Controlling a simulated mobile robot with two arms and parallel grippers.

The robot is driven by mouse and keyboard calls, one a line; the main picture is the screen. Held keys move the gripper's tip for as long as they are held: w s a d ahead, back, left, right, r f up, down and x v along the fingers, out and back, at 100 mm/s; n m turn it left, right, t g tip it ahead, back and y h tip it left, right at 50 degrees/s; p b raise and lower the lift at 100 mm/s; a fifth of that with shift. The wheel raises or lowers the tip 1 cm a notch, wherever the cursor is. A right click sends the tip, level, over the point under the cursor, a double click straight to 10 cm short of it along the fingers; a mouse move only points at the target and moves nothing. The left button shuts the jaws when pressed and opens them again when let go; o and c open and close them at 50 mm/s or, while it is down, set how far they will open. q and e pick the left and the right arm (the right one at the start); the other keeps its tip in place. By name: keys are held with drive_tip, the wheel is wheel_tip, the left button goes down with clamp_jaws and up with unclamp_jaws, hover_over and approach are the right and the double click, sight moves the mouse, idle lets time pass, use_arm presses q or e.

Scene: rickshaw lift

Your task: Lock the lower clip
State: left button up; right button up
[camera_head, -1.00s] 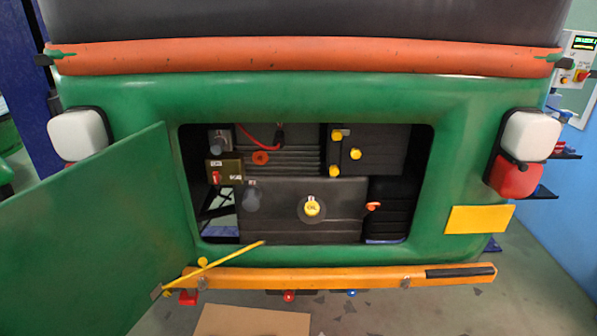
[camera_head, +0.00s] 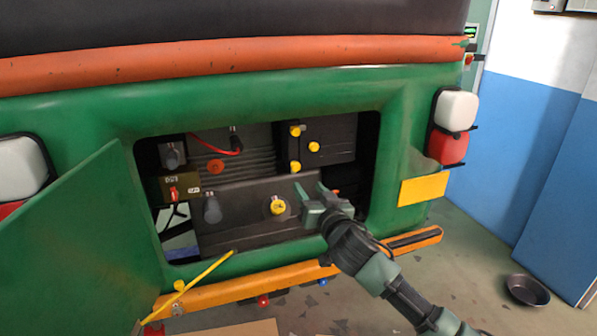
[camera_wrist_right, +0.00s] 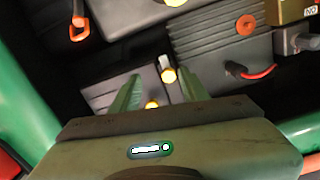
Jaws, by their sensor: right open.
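The lower clip (camera_head: 295,166) has a yellow knob and sits at the lower left edge of a dark box (camera_head: 340,135) in the engine bay. In the right wrist view the lower clip (camera_wrist_right: 168,76) shows with a short metal latch, between the fingers. The upper clip (camera_head: 295,131) is above it in the head view. My right gripper (camera_head: 308,186) is open and empty, with its fingertips just below the lower clip and the box, apart from them as far as I can tell. Whether the clip is locked is unclear. My left gripper is out of view.
A yellow oil cap (camera_head: 278,205) is left of the gripper. The bay opening has a green frame (camera_head: 398,140), and the open green door (camera_head: 80,240) stands at left. The orange bumper (camera_head: 240,287) runs below. A dark bowl (camera_head: 527,290) lies on the floor at right.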

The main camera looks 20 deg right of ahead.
sight(296, 168)
drive_tip(key=w, duration=0.2)
drive_tip(key=w+r+p, duration=0.1)
drive_tip(key=w, duration=0.2)
drive_tip(key=w+a+r+p, duration=0.1)
drive_tip(key=w, duration=0.1)
drive_tip(key=shift+w, duration=0.3)
clamp_jaws()
